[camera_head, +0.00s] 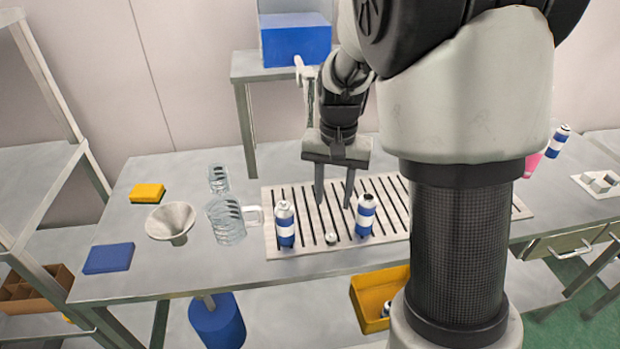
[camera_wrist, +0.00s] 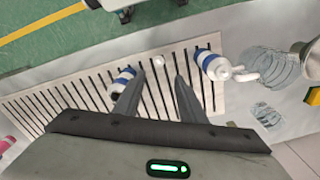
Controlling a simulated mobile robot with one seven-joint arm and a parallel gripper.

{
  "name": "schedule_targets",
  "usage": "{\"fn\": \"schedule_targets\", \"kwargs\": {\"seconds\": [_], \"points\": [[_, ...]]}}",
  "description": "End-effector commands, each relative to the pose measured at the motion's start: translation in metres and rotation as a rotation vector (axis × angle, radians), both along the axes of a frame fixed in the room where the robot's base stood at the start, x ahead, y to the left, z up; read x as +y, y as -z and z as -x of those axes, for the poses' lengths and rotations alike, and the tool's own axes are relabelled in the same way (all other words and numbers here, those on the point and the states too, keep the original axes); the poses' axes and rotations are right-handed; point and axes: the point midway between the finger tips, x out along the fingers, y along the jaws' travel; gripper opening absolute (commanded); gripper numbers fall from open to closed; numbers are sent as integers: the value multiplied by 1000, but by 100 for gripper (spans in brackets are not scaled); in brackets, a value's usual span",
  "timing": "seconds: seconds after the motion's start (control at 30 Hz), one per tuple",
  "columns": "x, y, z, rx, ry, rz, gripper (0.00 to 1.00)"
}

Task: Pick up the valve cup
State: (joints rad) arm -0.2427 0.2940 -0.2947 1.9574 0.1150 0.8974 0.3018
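The valve cup (camera_head: 331,238) is a small pale piece on the slotted board (camera_head: 318,248), between two blue-and-white cans. It also shows in the wrist view (camera_wrist: 159,61), just beyond my fingertips and roughly between them. My gripper (camera_head: 335,203) points down above the board with its fingers apart and nothing between them. It also shows open in the wrist view (camera_wrist: 158,78). It is above the valve cup and apart from it.
The left can (camera_head: 285,227) has a pale top; the right can (camera_head: 366,216) has a dark top. Both stand close to my fingers. A clear jug (camera_head: 226,218), a funnel (camera_head: 171,221), a yellow sponge (camera_head: 147,193) and a blue block (camera_head: 108,258) are to the left.

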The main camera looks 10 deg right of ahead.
Motion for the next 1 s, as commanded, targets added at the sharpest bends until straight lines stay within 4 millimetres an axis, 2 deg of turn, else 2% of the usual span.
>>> {"fn": "schedule_targets", "kwargs": {"seconds": [0.3, 0.57, 0.8, 1.0], "points": [[-1, 50, -2, 13, 8, 6, 37], [-1, 72, -2, 10, 8, 5, 37], [-1, 110, -1, 12, 7, 5, 37], [-1, 125, -2, 8, 7, 5, 37]]}}
